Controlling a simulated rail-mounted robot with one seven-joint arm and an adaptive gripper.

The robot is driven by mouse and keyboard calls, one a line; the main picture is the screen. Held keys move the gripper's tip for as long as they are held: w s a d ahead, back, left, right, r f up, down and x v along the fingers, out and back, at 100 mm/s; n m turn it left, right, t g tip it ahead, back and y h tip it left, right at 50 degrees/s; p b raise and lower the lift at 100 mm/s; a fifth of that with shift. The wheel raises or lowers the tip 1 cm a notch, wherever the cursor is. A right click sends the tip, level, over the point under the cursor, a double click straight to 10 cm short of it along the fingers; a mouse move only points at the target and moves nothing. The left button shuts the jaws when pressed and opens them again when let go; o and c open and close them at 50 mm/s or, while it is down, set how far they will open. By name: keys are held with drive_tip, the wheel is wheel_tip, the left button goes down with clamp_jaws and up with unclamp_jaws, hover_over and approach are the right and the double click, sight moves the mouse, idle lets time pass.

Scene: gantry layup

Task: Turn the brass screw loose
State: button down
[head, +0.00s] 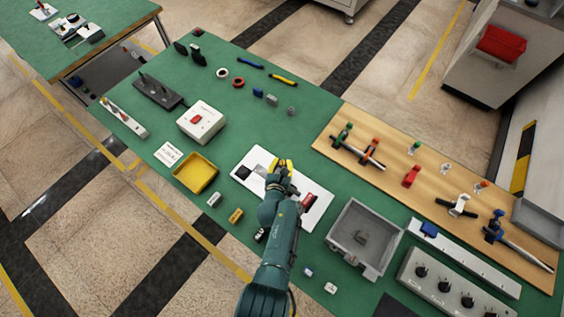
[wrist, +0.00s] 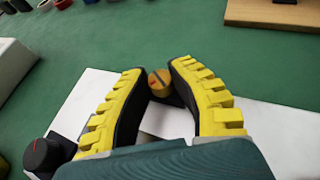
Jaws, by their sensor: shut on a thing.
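The brass screw (wrist: 159,79) shows as a round brass head with a dark slanted line across it, between the fingertips in the wrist view. It sits over the white plate (wrist: 95,105). My gripper (wrist: 158,75) has yellow ribbed fingers with black inner pads, and is shut on the screw head from both sides. In the head view my gripper (head: 283,165) is over the middle of the white plate (head: 253,157) on the green table. There my gripper and arm hide the screw.
A black knob with a red mark (wrist: 41,156) stands at the left in the wrist view. In the head view a yellow tray (head: 181,180) lies left of the plate, and a grey bin (head: 339,241) and wooden board (head: 400,180) lie right.

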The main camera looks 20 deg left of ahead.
drive_tip(key=shift+s+f, duration=0.1)
drive_tip(key=shift+f, duration=0.05)
drive_tip(key=c, duration=0.9)
unclamp_jaws()
